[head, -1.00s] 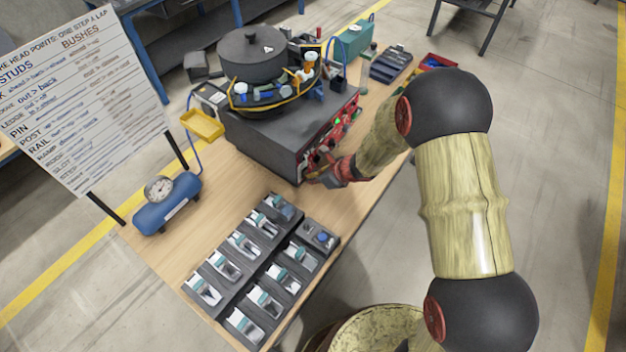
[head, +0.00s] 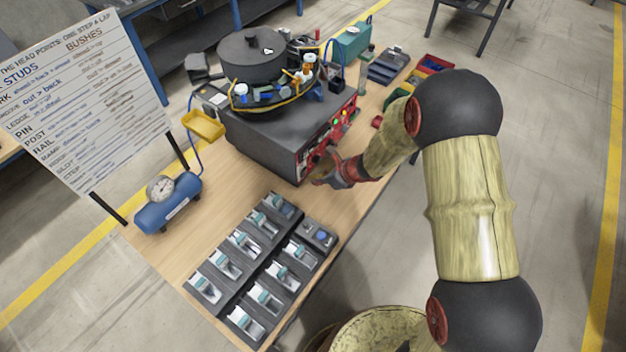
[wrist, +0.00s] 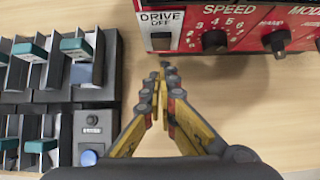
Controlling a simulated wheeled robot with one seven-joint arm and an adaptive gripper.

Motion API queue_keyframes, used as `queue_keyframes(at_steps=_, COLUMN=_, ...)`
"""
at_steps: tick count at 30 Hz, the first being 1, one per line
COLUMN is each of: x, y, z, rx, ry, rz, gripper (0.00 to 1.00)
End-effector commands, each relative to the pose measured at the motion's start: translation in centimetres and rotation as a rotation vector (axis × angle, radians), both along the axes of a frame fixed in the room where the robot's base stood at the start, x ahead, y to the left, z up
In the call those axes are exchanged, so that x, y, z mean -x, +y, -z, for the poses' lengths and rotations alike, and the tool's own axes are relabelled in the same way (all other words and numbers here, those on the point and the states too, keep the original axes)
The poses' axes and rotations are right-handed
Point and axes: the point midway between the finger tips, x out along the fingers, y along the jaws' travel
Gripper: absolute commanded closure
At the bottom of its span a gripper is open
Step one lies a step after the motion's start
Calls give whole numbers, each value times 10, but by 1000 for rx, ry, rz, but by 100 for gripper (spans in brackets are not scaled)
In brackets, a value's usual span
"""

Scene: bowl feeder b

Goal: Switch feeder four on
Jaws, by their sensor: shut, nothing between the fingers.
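The bowl feeder (head: 252,57) is a dark round bowl on a dark grey box at the back of the bench. Its red control panel (head: 308,152) faces right. In the wrist view the panel (wrist: 262,47) is at the top, with a plate marked DRIVE (wrist: 161,18) and OFF. A dark switch (wrist: 160,41) sits below that word. My gripper (wrist: 166,72) is shut and empty, its tips just below the DRIVE plate in the picture and apparently apart from it. In the head view my gripper (head: 318,180) is beside the panel's near end. No feeder number is readable.
A speed knob (wrist: 214,40) and a mode knob (wrist: 277,41) are right of the switch. Black racks (head: 254,268) with several teal-topped parts stand nearer on the bench. A blue air tank (head: 168,205) and yellow tray (head: 203,125) are left. Bare wood lies between.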

Motion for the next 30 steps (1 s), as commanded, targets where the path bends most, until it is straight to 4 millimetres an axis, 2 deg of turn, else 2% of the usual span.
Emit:
queue_keyframes(at_steps=2, x=-1, y=-14, z=1, rx=0, ry=0, rz=1, gripper=100)
queue_keyframes(at_steps=6, x=14, y=-32, z=-25, rx=-1, ry=-2, rz=1, gripper=100)
queue_keyframes(at_steps=15, x=39, y=-62, z=-58, rx=0, ry=-1, rz=-1, gripper=100)
queue_keyframes(at_steps=21, x=45, y=-70, z=-65, rx=0, ry=1, rz=-1, gripper=100)
queue_keyframes(at_steps=30, x=45, y=-70, z=-65, rx=-1, ry=1, rz=-2, gripper=100)
